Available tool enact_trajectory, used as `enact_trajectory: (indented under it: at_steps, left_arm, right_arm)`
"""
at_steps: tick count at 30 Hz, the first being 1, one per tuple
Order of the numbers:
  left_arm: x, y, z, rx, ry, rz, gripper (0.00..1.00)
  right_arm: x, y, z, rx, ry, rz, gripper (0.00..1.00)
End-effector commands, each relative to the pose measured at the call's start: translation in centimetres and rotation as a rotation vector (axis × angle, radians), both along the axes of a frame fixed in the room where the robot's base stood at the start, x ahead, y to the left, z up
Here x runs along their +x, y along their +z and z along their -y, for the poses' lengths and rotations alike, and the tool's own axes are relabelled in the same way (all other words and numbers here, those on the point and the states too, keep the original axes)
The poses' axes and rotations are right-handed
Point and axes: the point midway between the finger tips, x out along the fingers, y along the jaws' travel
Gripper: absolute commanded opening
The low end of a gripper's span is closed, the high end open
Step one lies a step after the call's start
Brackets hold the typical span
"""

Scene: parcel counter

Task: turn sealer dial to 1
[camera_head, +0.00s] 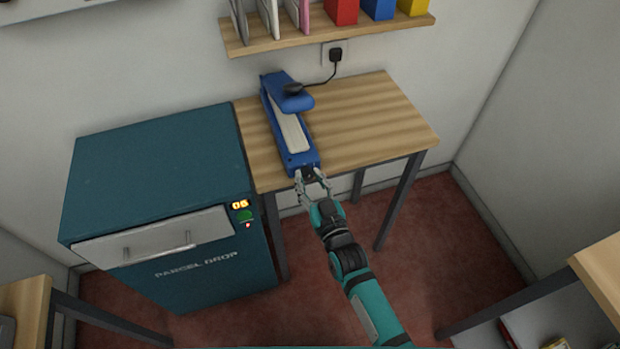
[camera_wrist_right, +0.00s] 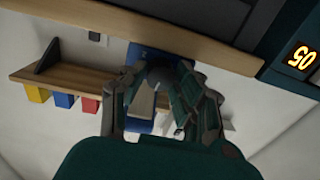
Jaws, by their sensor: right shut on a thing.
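The sealer (camera_head: 273,93) is a long blue machine with a pale strip along its top, on the wooden table. Its near end sits at the table's front edge. A dark round dial (camera_head: 308,175) shows on that end, partly hidden by my fingers; its number marks cannot be read. My right gripper (camera_head: 312,180) is at the near end, shut on the dial. In the right wrist view, the blue sealer (camera_wrist_right: 146,53) is behind the fingers, and the dark dial (camera_wrist_right: 158,72) is between them. My left gripper is not in view.
A teal parcel drop box (camera_head: 155,165) with a lit display stands left of the wooden table (camera_head: 375,115). The table is clear right of the sealer. A shelf (camera_head: 330,38) with folders and coloured boxes hangs above. A black cord runs to a wall socket (camera_head: 335,55).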

Motion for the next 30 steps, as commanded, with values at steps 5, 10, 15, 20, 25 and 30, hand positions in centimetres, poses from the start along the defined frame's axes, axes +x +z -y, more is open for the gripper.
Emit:
enact_trajectory:
  at_steps: [5, 10, 15, 20, 25, 30]
  left_arm:
    - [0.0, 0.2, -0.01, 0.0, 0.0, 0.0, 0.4]
    - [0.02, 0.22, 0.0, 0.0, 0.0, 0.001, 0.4]
    - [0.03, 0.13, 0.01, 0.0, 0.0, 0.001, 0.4]
    - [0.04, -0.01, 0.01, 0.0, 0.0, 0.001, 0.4]
    - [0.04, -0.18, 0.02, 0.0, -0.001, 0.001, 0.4]
    - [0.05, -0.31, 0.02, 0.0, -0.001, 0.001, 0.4]
  right_arm:
    - [-0.01, -0.06, 0.02, 0.149, 0.0, -0.05, 0.0]
    - [-0.03, -0.12, 0.01, 0.304, 0.001, -0.1, 0.0]
    - [-0.03, -0.18, -0.01, 0.456, 0.0, -0.151, 0.0]
    - [-0.03, -0.2, 0.01, 0.59, 0.0, -0.193, 0.0]
    - [-0.03, -0.21, -0.01, 0.706, 0.0, -0.23, 0.0]
    - [-0.04, -0.22, -0.02, 0.791, 0.0, -0.259, 0.0]
